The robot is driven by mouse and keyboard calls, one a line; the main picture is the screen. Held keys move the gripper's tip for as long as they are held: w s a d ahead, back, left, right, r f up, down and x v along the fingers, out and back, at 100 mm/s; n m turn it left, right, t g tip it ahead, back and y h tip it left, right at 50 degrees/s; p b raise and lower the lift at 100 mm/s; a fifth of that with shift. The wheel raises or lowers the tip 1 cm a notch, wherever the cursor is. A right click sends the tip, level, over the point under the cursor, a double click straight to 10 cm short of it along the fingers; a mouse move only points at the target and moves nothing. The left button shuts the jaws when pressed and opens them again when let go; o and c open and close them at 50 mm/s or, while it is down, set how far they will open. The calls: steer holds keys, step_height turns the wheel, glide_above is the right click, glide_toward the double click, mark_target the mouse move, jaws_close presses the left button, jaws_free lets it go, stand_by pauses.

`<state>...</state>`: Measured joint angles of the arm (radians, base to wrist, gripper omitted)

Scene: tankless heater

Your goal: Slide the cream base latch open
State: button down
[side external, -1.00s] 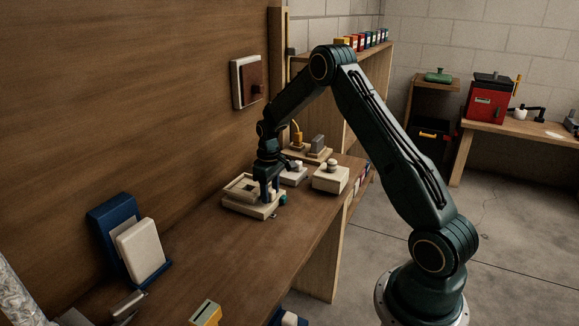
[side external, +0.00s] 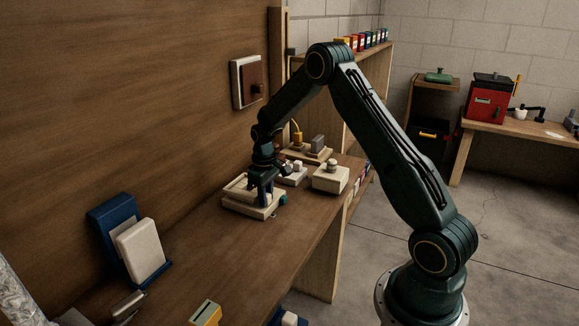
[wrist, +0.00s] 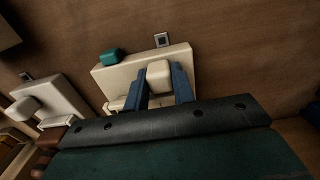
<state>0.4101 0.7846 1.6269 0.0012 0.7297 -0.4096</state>
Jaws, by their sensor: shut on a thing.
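The cream base (side external: 240,207) sits on the wooden bench in the side external view, and it also shows in the wrist view (wrist: 185,62). A cream block-shaped latch (wrist: 159,74) stands out from it. My gripper (wrist: 160,84) is shut on this latch, with one dark blue finger on each side. In the side external view my gripper (side external: 261,198) points down at the base and hides the latch. A teal knob (wrist: 111,56) sits at the base's edge.
A similar cream unit with a knob (side external: 330,177) and a smaller pale one (side external: 293,176) stand close behind. A blue holder with a cream panel (side external: 140,248) stands at the near left. The bench between it and the base is clear.

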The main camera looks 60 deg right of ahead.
steer(key=shift+a, duration=0.5)
steer(key=c, duration=1.2)
jaws_free()
steer(key=shift+o, duration=0.2)
steer(key=shift+r, duration=0.1)
steer(key=shift+d+r, duration=0.1)
steer(key=shift+r, duration=0.35)
step_height(320, 180, up, 13)
steer(key=shift+f, duration=0.15)
